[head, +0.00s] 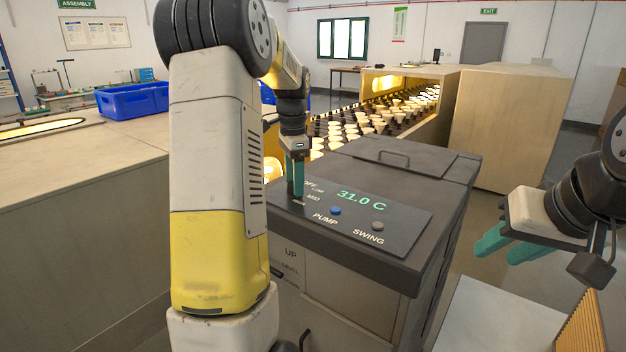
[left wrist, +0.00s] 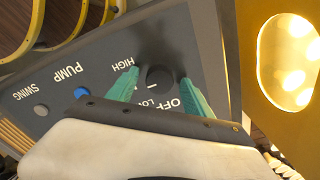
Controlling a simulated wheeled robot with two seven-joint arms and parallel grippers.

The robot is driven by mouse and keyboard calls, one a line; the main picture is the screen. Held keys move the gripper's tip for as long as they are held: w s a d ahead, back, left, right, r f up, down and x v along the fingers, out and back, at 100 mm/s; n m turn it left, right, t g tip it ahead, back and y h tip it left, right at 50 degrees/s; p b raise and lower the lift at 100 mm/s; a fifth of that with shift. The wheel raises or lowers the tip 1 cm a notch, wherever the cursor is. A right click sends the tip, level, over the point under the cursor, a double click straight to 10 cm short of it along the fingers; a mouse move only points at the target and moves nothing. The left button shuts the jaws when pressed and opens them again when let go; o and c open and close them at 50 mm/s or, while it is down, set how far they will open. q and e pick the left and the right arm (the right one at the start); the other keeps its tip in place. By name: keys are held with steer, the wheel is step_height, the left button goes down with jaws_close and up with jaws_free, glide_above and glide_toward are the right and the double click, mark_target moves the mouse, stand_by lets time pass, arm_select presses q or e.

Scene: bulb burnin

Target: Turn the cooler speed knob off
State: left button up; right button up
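The cooler's dark speed knob (left wrist: 159,78) shows in the left wrist view, ringed by the labels OFF, LOW and HIGH. A small pale mark shows on it, but I cannot tell clearly which setting it points to. My left gripper (left wrist: 160,80) has one teal finger on each side of the knob, with narrow gaps that look open. In the head view my left gripper (head: 295,188) points down at the cooler's panel (head: 400,228) and hides the knob. My right gripper (head: 505,248) is open and empty, to the right of the cooler (head: 360,275).
The panel has a blue PUMP button (head: 335,211), a grey SWING button (head: 378,226) and a 31.0 C display (head: 361,200). Behind the cooler is a conveyor of lit bulbs (head: 375,122). A blue bin (head: 133,99) sits on the left bench (head: 75,160).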

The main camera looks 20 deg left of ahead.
arm_select(q)
jaws_close()
steer(key=shift+n, duration=0.3)
steer(key=n, duration=0.3)
steer(key=shift+n, duration=0.4)
steer(key=n, duration=0.4)
steer(key=shift+n, duration=0.3)
steer(key=n, duration=0.4)
steer(key=shift+n, duration=2.5)
steer(key=shift+r, duration=0.1)
